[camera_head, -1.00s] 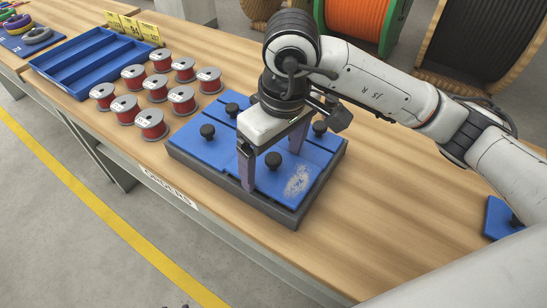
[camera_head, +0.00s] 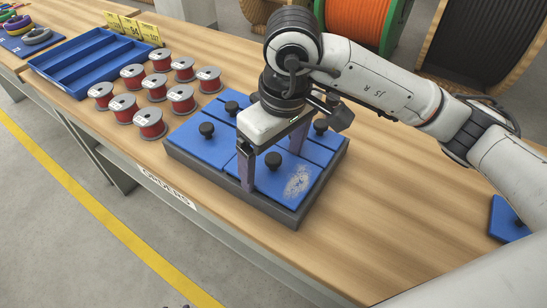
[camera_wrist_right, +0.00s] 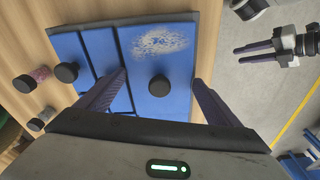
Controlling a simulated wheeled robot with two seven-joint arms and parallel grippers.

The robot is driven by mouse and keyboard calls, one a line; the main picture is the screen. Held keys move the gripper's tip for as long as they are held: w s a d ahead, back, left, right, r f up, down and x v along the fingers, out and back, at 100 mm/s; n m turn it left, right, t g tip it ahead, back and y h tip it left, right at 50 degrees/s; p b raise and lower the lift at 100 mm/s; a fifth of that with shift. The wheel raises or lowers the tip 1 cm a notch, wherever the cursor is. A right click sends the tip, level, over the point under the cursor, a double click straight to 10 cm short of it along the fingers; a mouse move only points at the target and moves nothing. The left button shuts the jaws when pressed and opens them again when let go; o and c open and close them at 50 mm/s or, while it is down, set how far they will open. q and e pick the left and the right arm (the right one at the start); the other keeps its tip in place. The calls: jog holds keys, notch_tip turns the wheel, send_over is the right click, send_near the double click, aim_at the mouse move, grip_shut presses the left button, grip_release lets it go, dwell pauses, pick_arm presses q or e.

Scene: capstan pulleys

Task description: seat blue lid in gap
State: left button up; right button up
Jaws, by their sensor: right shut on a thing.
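My right gripper (camera_head: 272,160) reaches down over the dark-rimmed box (camera_head: 283,215). It is shut on a blue lid (camera_head: 270,182) with a black knob and a pale scuffed patch. The fingers stand on either side of the knob, also clear in the right wrist view (camera_wrist_right: 158,110). This lid lies at the box's right end, in line with other knobbed blue lids (camera_head: 200,150). I cannot tell whether it sits fully down. My left gripper (camera_wrist_right: 254,52) shows in the right wrist view, fingers apart and empty, away from the box.
Several red wire spools (camera_head: 150,122) stand close left of the box. A blue divided tray (camera_head: 60,80) is behind them. Another blue lid (camera_head: 506,216) lies at the right. The wooden table (camera_head: 400,215) is clear between that lid and the box.

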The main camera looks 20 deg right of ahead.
aim_at(277, 162)
jog(key=shift+s+f+b, duration=0.25)
jog(key=shift+f+b, duration=0.2)
jog(key=shift+f, duration=0.1)
dwell(0.4)
jog(key=shift+a, duration=0.1)
jog(key=o, duration=1)
jog(key=r, duration=1)
jog(key=shift+s+d+r, duration=0.25)
jog(key=shift+s, duration=0.1)
jog(key=shift+s+r, duration=0.1)
jog(key=shift+r, duration=0.3)
